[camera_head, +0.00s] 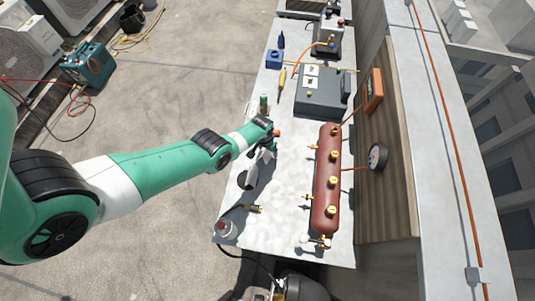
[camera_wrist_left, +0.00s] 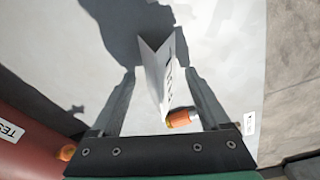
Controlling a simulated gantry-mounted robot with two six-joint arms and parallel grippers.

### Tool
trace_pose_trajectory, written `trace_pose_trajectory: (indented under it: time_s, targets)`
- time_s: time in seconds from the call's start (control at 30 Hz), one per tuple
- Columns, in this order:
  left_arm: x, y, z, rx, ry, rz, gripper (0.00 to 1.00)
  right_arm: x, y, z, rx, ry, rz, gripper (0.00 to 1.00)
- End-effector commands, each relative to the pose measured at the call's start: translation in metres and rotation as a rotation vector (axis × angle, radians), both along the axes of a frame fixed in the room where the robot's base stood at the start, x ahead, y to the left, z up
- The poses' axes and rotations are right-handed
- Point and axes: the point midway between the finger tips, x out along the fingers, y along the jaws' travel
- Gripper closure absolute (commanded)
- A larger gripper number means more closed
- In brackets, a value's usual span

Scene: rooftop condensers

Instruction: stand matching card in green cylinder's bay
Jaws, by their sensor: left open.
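My left gripper (camera_head: 257,163) is over the bench, left of the red tank, with its jaws open. In the left wrist view, a folded white card (camera_wrist_left: 157,65) with dark print on one face is between the open fingers (camera_wrist_left: 160,78), with gaps at both sides. A small cylinder with an orange cap (camera_wrist_left: 181,118) is close to the card, by the right finger. In the head view, the gripper hides most of the card. A small green cylinder (camera_head: 264,103) stands on the bench beyond the gripper. Bay markings are too small to tell. My right gripper is not in view.
The red tank (camera_head: 326,180) with brass valves lies along the bench's right side. A round gauge (camera_head: 377,157) is at the right. The bench's (camera_head: 285,235) near middle is mostly clear.

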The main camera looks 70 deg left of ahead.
Motion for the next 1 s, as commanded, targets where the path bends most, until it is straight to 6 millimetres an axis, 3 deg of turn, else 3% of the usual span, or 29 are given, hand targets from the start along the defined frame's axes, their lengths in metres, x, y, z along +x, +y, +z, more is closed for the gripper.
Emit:
trace_pose_trajectory:
  time_s: [0.9,1.0]
  targets:
    - [0.0001,0.0001,-0.0032,0.001,-0.001,0.000,0.21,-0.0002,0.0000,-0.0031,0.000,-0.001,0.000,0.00]
    - [0.0001,0.0001,-0.0032,0.001,-0.001,0.000,0.37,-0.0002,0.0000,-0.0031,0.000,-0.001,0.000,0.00]
